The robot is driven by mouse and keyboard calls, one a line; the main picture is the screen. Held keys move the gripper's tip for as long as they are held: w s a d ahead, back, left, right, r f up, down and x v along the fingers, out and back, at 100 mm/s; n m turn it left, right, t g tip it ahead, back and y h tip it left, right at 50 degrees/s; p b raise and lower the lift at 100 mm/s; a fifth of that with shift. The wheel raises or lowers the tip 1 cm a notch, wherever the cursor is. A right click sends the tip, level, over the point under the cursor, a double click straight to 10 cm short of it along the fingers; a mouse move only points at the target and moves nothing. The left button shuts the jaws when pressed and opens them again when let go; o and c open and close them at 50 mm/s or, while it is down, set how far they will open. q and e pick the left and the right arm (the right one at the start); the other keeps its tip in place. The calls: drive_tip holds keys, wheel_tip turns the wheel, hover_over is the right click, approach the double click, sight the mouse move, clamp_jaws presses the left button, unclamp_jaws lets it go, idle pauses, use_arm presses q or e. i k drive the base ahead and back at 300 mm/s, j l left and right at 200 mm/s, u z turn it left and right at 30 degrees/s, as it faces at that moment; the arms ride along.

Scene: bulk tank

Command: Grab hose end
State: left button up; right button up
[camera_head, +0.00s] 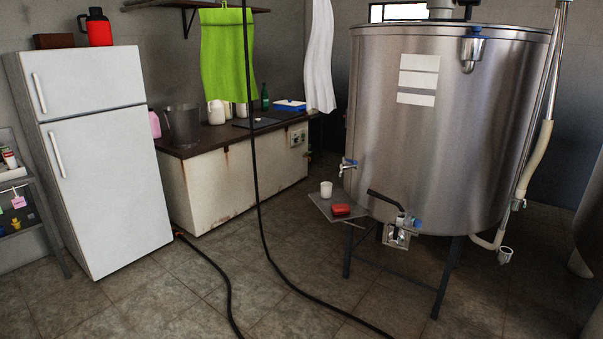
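A black hose (254,170) hangs from above, passes in front of the counter and runs along the floor out of the bottom edge. Another black hose length (222,276) lies on the floor, from a small reddish end (179,234) by the foot of the counter to the bottom edge. Whether the two lengths are one hose is out of view. A pale hose (535,160) runs down the tank's right side to a white open end (505,255) low beside the tank. Neither of my grippers is in view.
A large steel tank (440,130) stands on legs at right, with a valve outlet (400,230) low in front. A small shelf (330,209) holds a white cup and red item. A white fridge (100,170) and counter (240,172) stand left. The middle floor is clear except for hose.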

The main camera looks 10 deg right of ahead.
sight(518, 198)
drive_tip(key=i+l+z, duration=0.1)
drive_tip(key=i+z, duration=0.65)
drive_tip(key=i+j+z, duration=0.2)
drive_tip(key=i+z, duration=0.2)
